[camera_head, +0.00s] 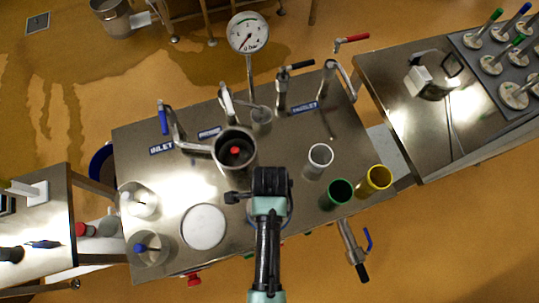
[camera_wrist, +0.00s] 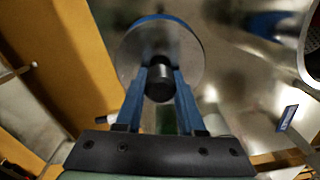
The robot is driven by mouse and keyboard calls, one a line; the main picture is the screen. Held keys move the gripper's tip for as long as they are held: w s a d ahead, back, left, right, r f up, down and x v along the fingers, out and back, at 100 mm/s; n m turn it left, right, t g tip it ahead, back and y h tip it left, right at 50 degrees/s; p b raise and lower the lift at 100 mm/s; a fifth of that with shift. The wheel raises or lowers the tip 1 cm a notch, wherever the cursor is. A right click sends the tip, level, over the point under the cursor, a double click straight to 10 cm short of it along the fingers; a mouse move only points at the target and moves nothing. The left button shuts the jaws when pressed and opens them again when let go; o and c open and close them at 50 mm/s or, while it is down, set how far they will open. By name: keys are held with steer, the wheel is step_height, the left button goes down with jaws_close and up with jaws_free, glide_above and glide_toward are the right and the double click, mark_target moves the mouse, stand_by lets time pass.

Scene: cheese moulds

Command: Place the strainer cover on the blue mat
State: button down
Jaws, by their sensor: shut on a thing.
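The strainer cover (camera_wrist: 190,48) is a round, flat metal disc with a black knob (camera_wrist: 158,83), seen in the wrist view. My gripper (camera_wrist: 160,76) is shut on the knob, one blue finger on each side. A blue rim (camera_wrist: 152,18) shows past the far edge of the disc and looks like the blue mat beneath it. Most of it is hidden by the cover. I cannot tell whether the cover touches it. In the head view my gripper (camera_head: 270,182) is over the front middle of the metal table and hides the cover and mat almost wholly.
On the table (camera_head: 240,110) a pot with a red knob (camera_head: 235,150) stands left of my gripper. A white disc (camera_head: 204,227) lies front left. White (camera_head: 318,160), green (camera_head: 337,193) and yellow (camera_head: 375,181) cups stand right. Valves and a gauge (camera_head: 248,33) line the back.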

steer(key=shift+f, duration=1.2)
steer(key=shift+f, duration=0.15)
steer(key=c, duration=0.5)
jaws_free()
